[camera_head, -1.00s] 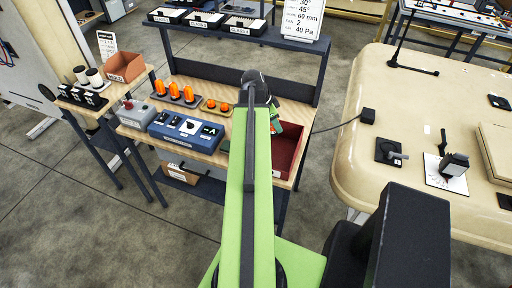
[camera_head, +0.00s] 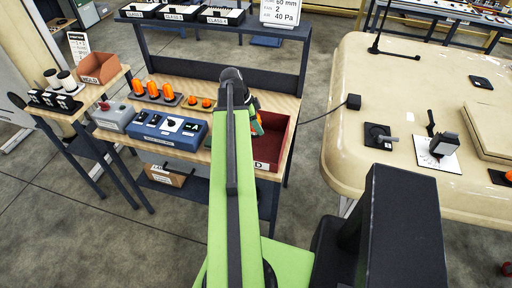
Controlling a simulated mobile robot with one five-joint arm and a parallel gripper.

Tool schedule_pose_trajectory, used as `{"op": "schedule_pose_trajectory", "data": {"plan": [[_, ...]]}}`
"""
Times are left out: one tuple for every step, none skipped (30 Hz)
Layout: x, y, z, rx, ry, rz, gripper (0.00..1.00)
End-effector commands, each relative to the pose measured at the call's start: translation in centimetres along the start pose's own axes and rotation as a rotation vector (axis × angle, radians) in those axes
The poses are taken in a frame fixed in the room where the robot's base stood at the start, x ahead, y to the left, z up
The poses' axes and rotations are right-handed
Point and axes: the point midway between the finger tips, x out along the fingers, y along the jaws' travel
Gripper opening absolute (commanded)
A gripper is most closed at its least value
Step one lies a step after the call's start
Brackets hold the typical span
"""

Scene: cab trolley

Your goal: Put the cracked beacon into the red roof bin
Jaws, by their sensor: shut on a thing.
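My arm reaches over the bench, and its links hide much of my gripper (camera_head: 257,122). The gripper is above the left part of the red bin (camera_head: 280,134), close to its rim. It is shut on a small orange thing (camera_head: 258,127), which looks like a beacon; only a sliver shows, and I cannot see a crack. The red bin stands at the bench's right end with a white label on its front. Three upright orange beacons (camera_head: 152,89) stand on dark bases at the left back. Two smaller orange pieces (camera_head: 199,102) sit on a tray beside my arm.
A blue switch panel (camera_head: 170,131) and a grey box with a red button (camera_head: 114,115) stand at the bench front. A side stand at left holds a brown-orange bin (camera_head: 99,68) and several black-and-white parts. The cream roof panel (camera_head: 345,155) is at right.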

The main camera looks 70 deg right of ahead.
Motion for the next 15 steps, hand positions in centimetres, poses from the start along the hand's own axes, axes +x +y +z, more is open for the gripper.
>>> {"op": "schedule_pose_trajectory", "data": {"plan": [[2.2,0.0,0.9,0.0,0.0,0.0,0.0],[2.9,0.0,1.1,0.0,0.0,0.0,0.0],[3.5,0.0,1.4,0.0,0.0,0.0,0.0],[3.8,0.0,1.5,0.0,0.0,0.0,0.0],[4.0,0.0,1.6,0.0,0.0,0.0,0.0],[4.0,0.0,1.6,0.0,0.0,0.0,0.0],[3.9,0.0,1.5,0.0,0.0,0.0,0.0],[3.8,0.0,1.5,0.0,0.0,0.0,0.0],[3.8,0.0,1.5,0.0,0.0,0.0,0.0],[4.0,0.0,1.6,0.0,0.0,0.0,0.0],[4.3,0.0,1.7,0.0,0.0,0.0,0.0],[4.9,0.0,2.0,0.0,0.0,0.0,0.0],[5.5,0.0,2.2,0.0,0.0,0.0,0.0],[6.0,0.0,2.4,0.0,0.0,0.0,0.0],[6.7,0.0,2.7,0.0,0.0,0.0,0.0]]}}
